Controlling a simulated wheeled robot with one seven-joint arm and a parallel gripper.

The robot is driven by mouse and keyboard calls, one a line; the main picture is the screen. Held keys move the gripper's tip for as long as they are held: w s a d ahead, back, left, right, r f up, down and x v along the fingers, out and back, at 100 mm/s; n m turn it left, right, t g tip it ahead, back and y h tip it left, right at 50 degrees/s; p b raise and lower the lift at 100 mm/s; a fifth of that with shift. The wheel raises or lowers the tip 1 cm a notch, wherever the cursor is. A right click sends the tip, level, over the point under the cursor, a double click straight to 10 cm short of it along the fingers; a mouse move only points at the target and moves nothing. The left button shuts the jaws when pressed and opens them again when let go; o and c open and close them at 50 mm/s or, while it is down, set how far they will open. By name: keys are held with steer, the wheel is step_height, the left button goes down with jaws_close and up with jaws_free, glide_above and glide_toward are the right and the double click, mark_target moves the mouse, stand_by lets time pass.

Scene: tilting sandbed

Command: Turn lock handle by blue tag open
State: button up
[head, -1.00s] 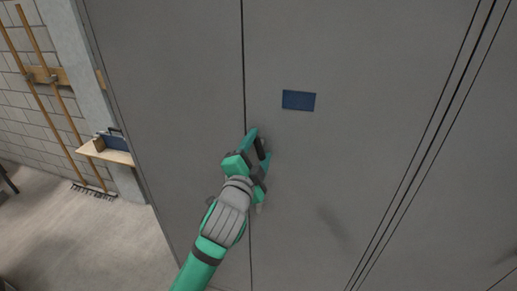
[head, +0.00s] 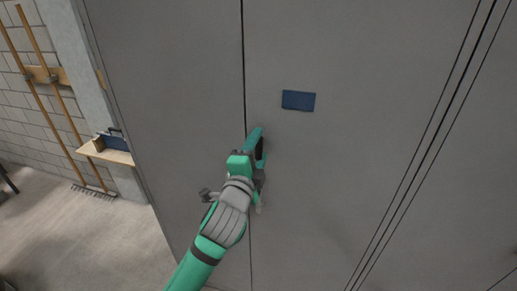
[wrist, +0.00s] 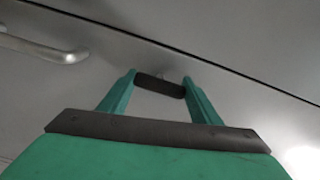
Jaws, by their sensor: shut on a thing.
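The blue tag (head: 299,101) is a flat dark-blue rectangle on the grey cabinet door, right of the vertical door seam in the head view. Below and left of it, the dark lock handle (head: 262,148) shows only partly behind my fingers. My gripper (head: 258,142) is at the handle, close to the door. In the wrist view the black handle (wrist: 160,86) spans between the tips of my two green fingers (wrist: 160,90), which are shut on it. Its mount is mostly hidden.
The grey doors (head: 180,70) fill most of the head view. A silver bar handle (wrist: 40,48) is on the door in the wrist view.

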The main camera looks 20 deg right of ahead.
steer(key=o, duration=1)
steer(key=shift+d, duration=0.1)
steer(key=shift+s, duration=0.1)
steer(key=shift+s+a, duration=0.2)
steer(key=shift+a, duration=0.1)
steer(key=v, duration=1)
steer(key=shift+s, duration=0.1)
